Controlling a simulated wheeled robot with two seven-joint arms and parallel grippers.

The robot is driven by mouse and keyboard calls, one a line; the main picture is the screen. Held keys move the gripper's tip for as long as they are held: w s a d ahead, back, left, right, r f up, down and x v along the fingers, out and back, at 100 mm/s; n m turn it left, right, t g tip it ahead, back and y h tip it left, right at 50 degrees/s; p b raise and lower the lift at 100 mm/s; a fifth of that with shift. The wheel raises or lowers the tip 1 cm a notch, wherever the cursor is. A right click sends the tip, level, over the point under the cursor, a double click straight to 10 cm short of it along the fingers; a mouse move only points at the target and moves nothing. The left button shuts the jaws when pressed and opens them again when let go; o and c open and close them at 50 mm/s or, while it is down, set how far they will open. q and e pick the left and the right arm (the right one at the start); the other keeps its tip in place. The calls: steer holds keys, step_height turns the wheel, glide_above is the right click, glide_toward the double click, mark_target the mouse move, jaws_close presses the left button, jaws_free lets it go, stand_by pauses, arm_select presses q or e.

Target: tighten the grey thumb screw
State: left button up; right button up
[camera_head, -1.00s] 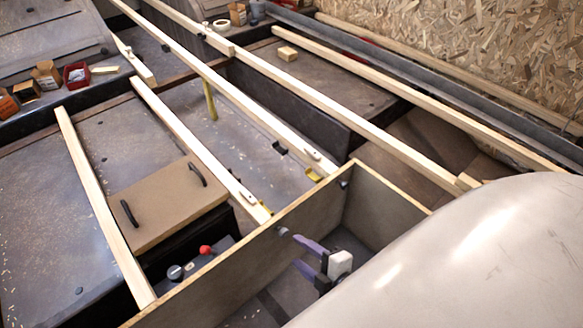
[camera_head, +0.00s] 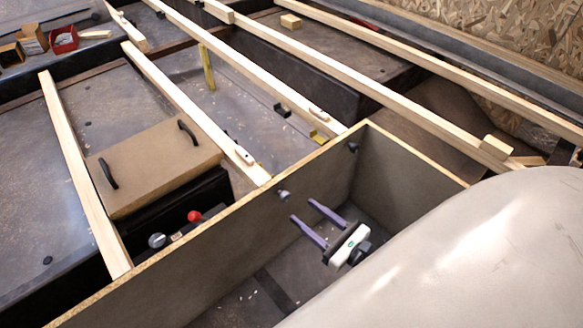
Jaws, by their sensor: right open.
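A small grey thumb screw (camera_head: 283,195) sticks out from the inner face of the wooden panel (camera_head: 225,235). A second, darker screw (camera_head: 352,147) sits further right, near the panel's corner. My right gripper (camera_head: 302,210) is inside the box-like space in front of the panel. Its two purple fingers are apart with nothing visible between them. The fingertips point toward the panel, a little right of and below the grey thumb screw in the picture, and look clear of it. My left gripper is not in view.
Behind the panel are a red knob (camera_head: 194,216), a grey-blue knob (camera_head: 157,240) and a brown lid (camera_head: 150,175) with black handles. Long wooden battens (camera_head: 265,90) cross the floor. A large pale rounded surface (camera_head: 470,260) fills the lower right, close to the gripper.

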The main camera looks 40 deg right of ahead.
mark_target(287, 198)
steer(key=w, duration=0.4)
steer(key=w+a+b, duration=0.1)
steer(key=w, duration=0.1)
steer(key=shift+w, duration=0.2)
steer(key=shift+c, duration=0.3)
steer(key=c, duration=1)
